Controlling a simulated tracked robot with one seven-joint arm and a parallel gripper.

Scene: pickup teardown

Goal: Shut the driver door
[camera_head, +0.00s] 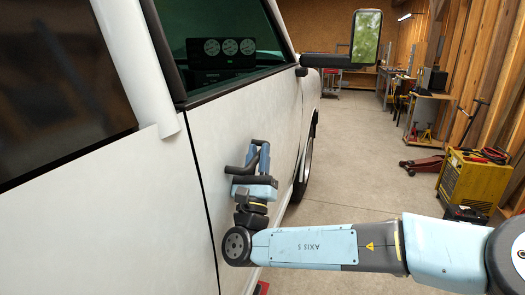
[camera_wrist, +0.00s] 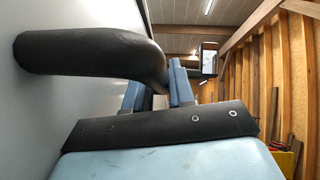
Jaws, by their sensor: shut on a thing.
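The white driver door (camera_head: 262,112) fills the middle of the head view, with its window above. Its rear edge lies along a narrow dark seam beside the body panel to the left. The door looks near flush there, but I cannot tell whether it is latched. The black door handle (camera_head: 238,169) stands out from the door's outer face; it looms large in the wrist view (camera_wrist: 85,52). My gripper (camera_head: 260,152) is at the handle, with its blue fingers (camera_wrist: 158,88) shut on the handle's curved end. The fingertips are partly hidden by the handle and gripper body.
A side mirror (camera_head: 366,38) juts from the door's front. A yellow machine (camera_head: 474,180) and a red floor jack (camera_head: 423,165) stand by the wooden wall on the right. A workbench (camera_head: 430,95) is farther back.

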